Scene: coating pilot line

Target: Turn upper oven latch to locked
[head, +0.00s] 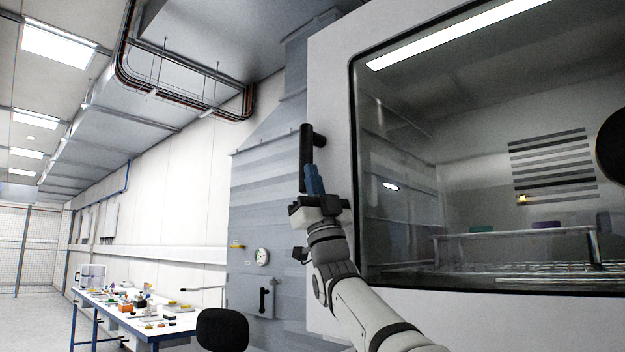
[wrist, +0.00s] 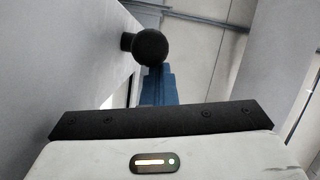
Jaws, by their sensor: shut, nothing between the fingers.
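The upper oven latch (head: 306,146) is a black handle at the left edge of the oven front, standing roughly upright in the head view. In the wrist view its round black end (wrist: 150,47) shows ahead of my fingers, near the pale oven face. My gripper (head: 314,180) has blue fingers, which are shut and empty. They sit at the lower part of the latch in the head view and partly cover it. The fingers also show in the wrist view (wrist: 158,86), just below the latch's end. I cannot tell whether they touch it.
The oven window (head: 480,150) fills the right side, with a wire rack (head: 520,268) behind the glass. A grey panel to the left has a gauge (head: 262,257) and another black handle (head: 263,300). A cluttered bench (head: 176,327) and a black chair (head: 222,330) stand lower left.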

